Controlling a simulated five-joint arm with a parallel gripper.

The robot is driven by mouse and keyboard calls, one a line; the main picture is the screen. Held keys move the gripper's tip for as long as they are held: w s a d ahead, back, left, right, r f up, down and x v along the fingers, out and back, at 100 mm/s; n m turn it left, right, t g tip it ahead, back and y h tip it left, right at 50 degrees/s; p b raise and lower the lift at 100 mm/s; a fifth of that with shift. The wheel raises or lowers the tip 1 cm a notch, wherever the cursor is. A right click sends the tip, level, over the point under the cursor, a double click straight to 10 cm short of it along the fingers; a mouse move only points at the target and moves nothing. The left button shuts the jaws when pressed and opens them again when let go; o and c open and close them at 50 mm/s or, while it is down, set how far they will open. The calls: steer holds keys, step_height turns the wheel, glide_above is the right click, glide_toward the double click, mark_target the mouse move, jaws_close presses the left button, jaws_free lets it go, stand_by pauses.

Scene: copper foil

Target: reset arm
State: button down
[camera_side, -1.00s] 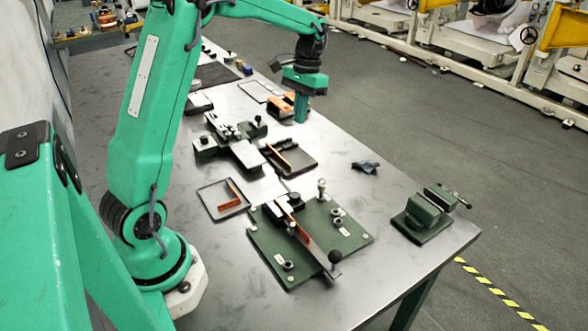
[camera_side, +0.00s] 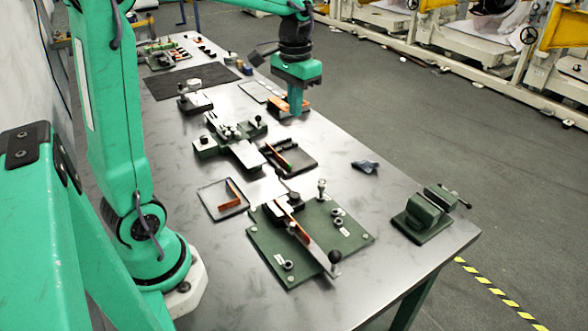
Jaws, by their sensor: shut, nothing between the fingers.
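My gripper (camera_side: 296,108) is at the end of my green arm, pointing down over the far middle part of the table. Its fingers are together with nothing seen between them. The fingertips are in front of or just above a small tray with orange copper pieces (camera_side: 279,104); I cannot tell whether they touch it. My arm's upper links run out of the top of the picture.
A green fixture plate (camera_side: 325,247) with a lever stands at the table's near end. A green vise (camera_side: 425,216) is at the right corner. Trays (camera_side: 223,211) and (camera_side: 305,165) hold copper strips.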

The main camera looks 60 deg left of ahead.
steer(key=s+d+t, duration=0.2)
steer(key=s+d, duration=0.2)
steer(key=s, duration=0.3)
steer(key=s+d+m+t, duration=0.1)
steer(key=s+d+t, duration=0.2)
steer(key=s, duration=0.5)
steer(key=shift+s+d+r, duration=0.15)
steer(key=shift+s+d, duration=0.05)
steer(key=shift+d, duration=0.7)
